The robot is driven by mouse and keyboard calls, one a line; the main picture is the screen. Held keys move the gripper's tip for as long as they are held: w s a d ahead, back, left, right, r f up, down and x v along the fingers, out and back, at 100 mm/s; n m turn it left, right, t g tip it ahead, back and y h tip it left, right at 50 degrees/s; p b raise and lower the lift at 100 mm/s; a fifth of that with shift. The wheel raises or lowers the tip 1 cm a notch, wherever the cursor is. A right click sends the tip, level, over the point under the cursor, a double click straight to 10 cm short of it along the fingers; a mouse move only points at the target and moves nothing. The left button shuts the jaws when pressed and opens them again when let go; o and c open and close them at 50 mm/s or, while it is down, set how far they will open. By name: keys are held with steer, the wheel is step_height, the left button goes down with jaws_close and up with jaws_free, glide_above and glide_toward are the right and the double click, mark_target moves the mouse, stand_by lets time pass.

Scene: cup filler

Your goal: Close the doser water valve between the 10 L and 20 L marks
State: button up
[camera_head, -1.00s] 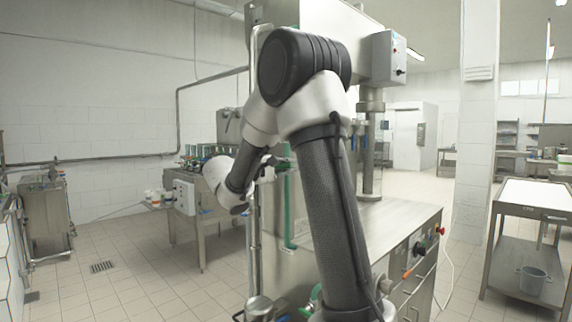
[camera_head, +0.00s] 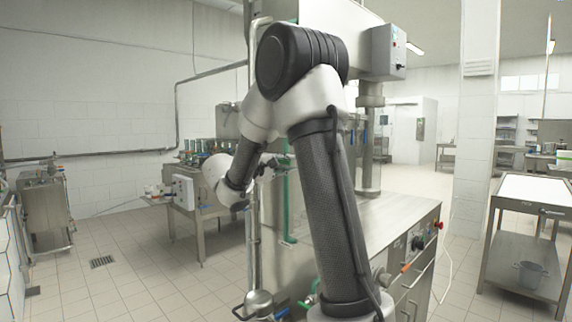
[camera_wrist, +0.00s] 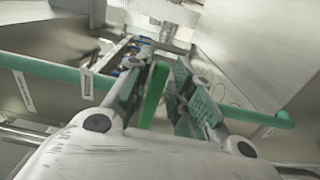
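In the wrist view a green pipe (camera_wrist: 50,70) with white labels runs across the picture behind the fingers. It reappears on the right (camera_wrist: 275,119). The label print is too small to read. My gripper (camera_wrist: 170,85) points at this pipe.
The steel machine (camera_head: 405,215) stands behind my arm, with knobs on its front panel. A thin steel pipe (camera_head: 253,230) rises left of the green tube. Small blue handles (camera_wrist: 135,62) lie beyond the fingers. A steel bench (camera_head: 185,220) stands left; floor between is clear.

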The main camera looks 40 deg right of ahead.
steer(key=shift+o, duration=0.3)
steer(key=shift+r, duration=0.1)
steer(key=s+a, duration=0.1)
steer(key=a, duration=1.1)
steer(key=shift+s, duration=0.3)
steer(key=s+f+n+g+y, duration=0.2)
steer(key=s+f+g+y, duration=0.2)
steer(key=s+f+y, duration=0.85)
steer(key=s+a+m+t+y, duration=0.1)
steer(key=s+a+t+y, duration=0.1)
steer(key=s, duration=0.5)
steer(key=s+a+m+t+y, duration=0.2)
steer(key=s+a+t+y, duration=0.1)
steer(key=s, duration=0.5)
steer(key=shift+s+a+f+t, duration=0.15)
steer(key=shift+s+a+t, duration=0.2)
steer(key=shift+a, duration=0.55)
